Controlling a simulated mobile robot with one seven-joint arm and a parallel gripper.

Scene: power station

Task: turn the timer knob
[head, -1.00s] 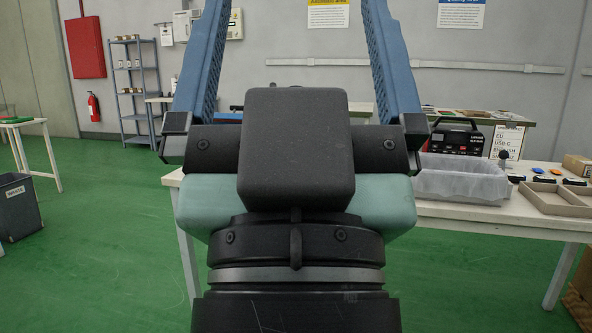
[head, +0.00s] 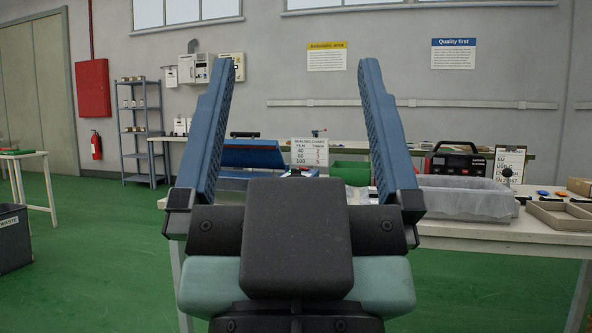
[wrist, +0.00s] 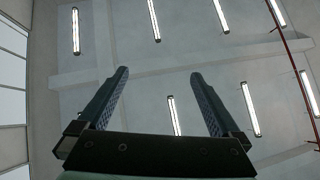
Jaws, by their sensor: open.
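My gripper (head: 296,65) points upward in the head view, its two blue fingers wide apart with nothing between them. In the wrist view my gripper (wrist: 158,73) is also open and empty against the ceiling. Beyond the fingers, a blue machine (head: 252,154) sits on the table, partly hidden by the left finger and gripper body. A small chart (head: 310,152) with number columns, one seemingly headed timer, stands beside it. I cannot make out a timer knob in either view. My gripper is apart from the machine.
The white table (head: 500,231) holds a grey lined bin (head: 465,198), a green bin (head: 350,172), a black and red device (head: 455,164), a label sign (head: 509,163) and a cardboard tray (head: 562,215). A waste bin (head: 12,238) stands left. Green floor is open on the left.

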